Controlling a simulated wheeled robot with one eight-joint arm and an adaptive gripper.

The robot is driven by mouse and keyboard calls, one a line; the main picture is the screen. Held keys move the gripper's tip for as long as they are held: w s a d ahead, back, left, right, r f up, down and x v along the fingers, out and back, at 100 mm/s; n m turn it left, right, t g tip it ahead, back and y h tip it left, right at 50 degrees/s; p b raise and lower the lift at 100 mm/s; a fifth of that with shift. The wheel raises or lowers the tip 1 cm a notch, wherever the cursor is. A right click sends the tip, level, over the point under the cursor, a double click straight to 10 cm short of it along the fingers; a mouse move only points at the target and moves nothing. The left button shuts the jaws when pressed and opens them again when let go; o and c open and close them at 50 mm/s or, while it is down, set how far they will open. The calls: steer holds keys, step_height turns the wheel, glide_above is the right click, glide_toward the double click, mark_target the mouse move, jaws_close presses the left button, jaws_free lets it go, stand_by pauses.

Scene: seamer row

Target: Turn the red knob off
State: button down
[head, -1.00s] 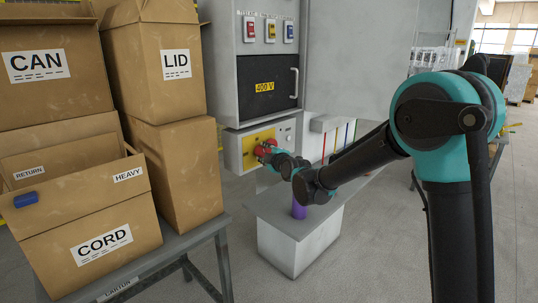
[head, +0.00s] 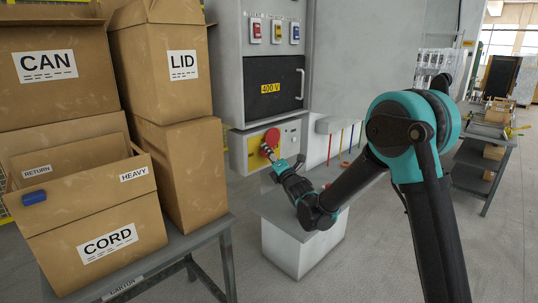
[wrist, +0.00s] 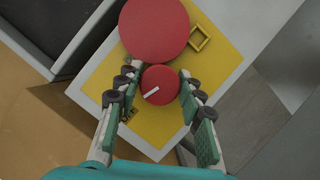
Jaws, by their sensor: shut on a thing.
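The red knob (wrist: 160,85) is a small round dial with a white line on its face, tilted in the wrist view. It sits on a yellow panel (wrist: 212,62), just below a much larger red disc (wrist: 155,28). My gripper (wrist: 158,80) has one finger on each side of the knob and is shut on it. In the head view my gripper (head: 268,154) is up against the panel, and its fingers largely hide the knob. The large red disc (head: 271,137) shows just above the fingers.
Above the panel is a grey cabinet with a black door (head: 272,84) and several coloured switches. A grey bench (head: 265,203) stands below my arm. Cardboard boxes (head: 180,170) stand on a table at left.

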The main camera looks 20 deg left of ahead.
steer(key=shift+n+y, duration=0.7)
steer(key=shift+n, duration=1.2)
steer(key=c, duration=1)
jaws_free()
steer(key=shift+o, duration=0.2)
steer(key=v, duration=1.2)
